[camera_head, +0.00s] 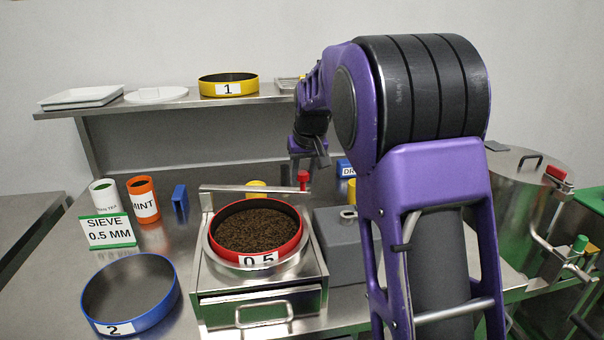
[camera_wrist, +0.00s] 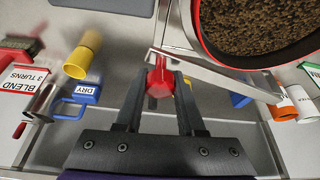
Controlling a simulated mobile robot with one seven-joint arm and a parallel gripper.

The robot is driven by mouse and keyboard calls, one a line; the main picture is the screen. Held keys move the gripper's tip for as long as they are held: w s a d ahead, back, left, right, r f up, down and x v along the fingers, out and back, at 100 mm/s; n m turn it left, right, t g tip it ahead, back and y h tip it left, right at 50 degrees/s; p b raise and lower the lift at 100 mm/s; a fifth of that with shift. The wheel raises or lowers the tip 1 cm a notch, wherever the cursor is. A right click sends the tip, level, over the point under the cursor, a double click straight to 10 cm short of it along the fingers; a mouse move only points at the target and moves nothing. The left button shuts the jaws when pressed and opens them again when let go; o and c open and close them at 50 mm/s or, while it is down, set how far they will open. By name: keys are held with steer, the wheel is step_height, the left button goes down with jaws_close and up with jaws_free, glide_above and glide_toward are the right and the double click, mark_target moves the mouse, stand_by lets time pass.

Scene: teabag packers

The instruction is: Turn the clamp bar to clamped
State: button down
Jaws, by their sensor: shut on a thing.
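The clamp bar (camera_head: 245,189) is a flat metal bar lying behind the sieve, at the back of the sifter. It also shows in the wrist view (camera_wrist: 225,79), running beside the sieve's rim. A red knob (camera_head: 303,177) stands at its right end in the head view. My gripper (camera_head: 305,163) reaches down from behind onto this knob. In the wrist view my gripper (camera_wrist: 160,82) is shut on the red knob (camera_wrist: 161,74), with one finger on each side. The red sieve marked 0.5 (camera_head: 290,256) sits on the sifter (camera_head: 212,275) and holds dark tea.
A grey box (camera_head: 337,240) is right of the sifter. A shelf (camera_head: 150,104) with a yellow sieve (camera_head: 228,86) runs behind. A steel drum (camera_head: 515,185) stands right.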

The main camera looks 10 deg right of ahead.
steer(key=s+a+m, duration=0.2)
steer(key=s, duration=0.2)
steer(key=s+a+m+h+b, duration=0.1)
steer(key=s+a+m, duration=0.1)
steer(key=s, duration=0.2)
steer(key=s+a+m+h, duration=0.1)
steer(key=s+a+m, duration=0.1)
steer(key=s, duration=0.2)
steer(key=shift+a+g+b, duration=0.3)
steer(key=shift+a+b, duration=0.05)
steer(key=shift+s+a+m+h, duration=0.3)
steer(key=shift+s+a+m, duration=0.1)
steer(key=shift+a+m, duration=0.1)
steer(key=c, duration=0.5)
jaws_free()
steer(key=shift+s+a, duration=0.1)
